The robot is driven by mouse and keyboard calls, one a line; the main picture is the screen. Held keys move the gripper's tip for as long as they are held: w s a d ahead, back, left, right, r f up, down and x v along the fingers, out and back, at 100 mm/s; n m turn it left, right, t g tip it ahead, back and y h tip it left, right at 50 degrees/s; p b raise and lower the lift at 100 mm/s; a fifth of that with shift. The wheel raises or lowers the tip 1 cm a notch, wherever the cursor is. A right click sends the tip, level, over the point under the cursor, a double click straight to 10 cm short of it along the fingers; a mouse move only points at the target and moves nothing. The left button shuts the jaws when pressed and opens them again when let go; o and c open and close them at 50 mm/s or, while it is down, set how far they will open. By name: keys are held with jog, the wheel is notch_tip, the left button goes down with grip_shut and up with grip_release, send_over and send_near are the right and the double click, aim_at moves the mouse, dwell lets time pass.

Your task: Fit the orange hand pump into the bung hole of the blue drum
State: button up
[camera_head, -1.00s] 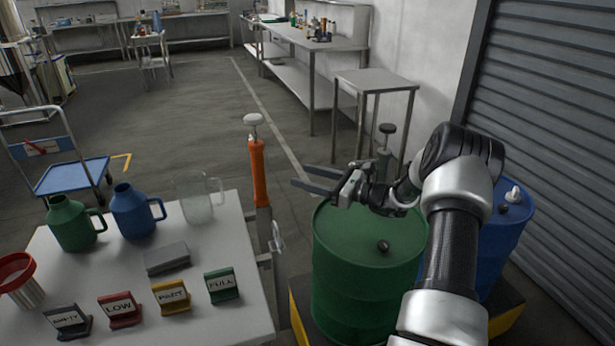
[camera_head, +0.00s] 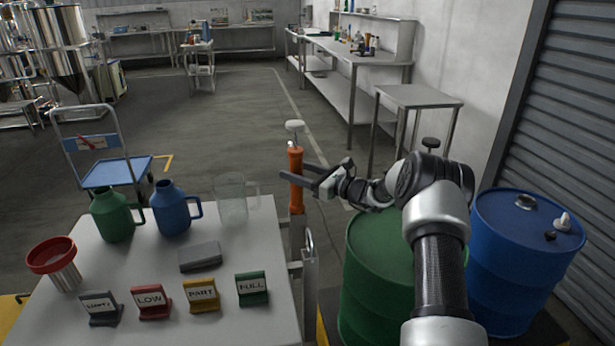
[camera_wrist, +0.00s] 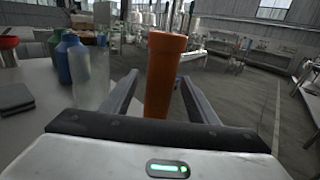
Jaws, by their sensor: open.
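The orange hand pump (camera_head: 296,178) stands upright beside the right edge of the white table, with a white knob on top and a grey tube below. My gripper (camera_head: 308,176) is open at the height of the orange body. In the wrist view the orange pump body (camera_wrist: 163,75) stands between the two spread fingers (camera_wrist: 155,92), with a gap visible on each side. The blue drum (camera_head: 512,270) stands at the right beyond my arm. Its top shows a dark round spot (camera_head: 525,202), a white fitting (camera_head: 563,221) and a small dark cap (camera_head: 550,236).
A green drum (camera_head: 372,270) stands under my arm, left of the blue drum. The white table (camera_head: 235,300) holds jugs, a red funnel (camera_head: 55,262) and several label stands. A steel side table (camera_head: 420,97) stands behind. Open floor lies beyond the table.

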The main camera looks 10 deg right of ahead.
jog(key=shift+w+a, duration=0.15)
jog(key=shift+w, duration=0.05)
jog(key=c, duration=1.4)
jog(key=o, duration=0.8)
jog(key=c, duration=0.4)
jog(key=shift+r, duration=0.2)
